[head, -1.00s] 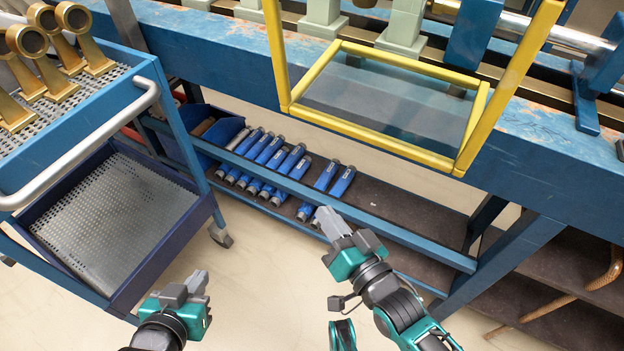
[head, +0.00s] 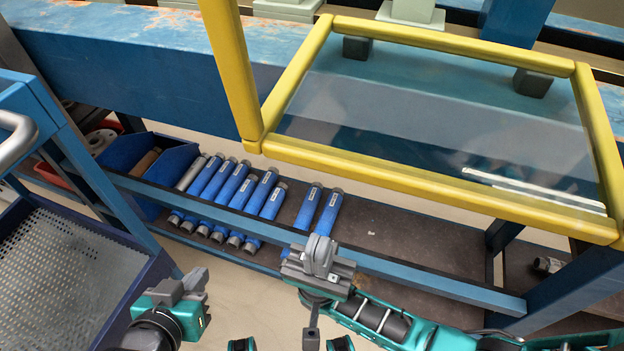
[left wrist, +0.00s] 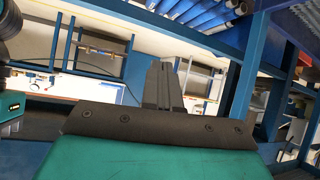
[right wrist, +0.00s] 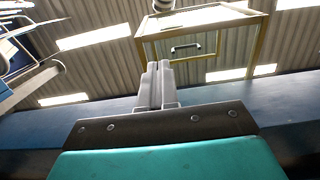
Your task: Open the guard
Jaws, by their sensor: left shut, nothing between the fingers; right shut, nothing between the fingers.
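The guard is a yellow frame (head: 430,190) with clear panels, on the blue bench in the head view. Its lower frame juts out over the bench's front edge, with dark blocks showing through the panel. In the right wrist view the yellow frame (right wrist: 221,44) carries a dark bar handle (right wrist: 186,48), ahead of and above my fingers. My right gripper (head: 319,256) is shut and empty, below the guard and apart from it; its fingers also show in the right wrist view (right wrist: 158,72). My left gripper (head: 192,284) is shut and empty, low beside the cart.
A blue cart (head: 120,302) with perforated trays stands at left, close to my left arm. Several blue cylinders (head: 238,200) and a blue bin (head: 150,166) sit on the bench's lower shelf. A blue rail (head: 400,268) runs along the shelf front.

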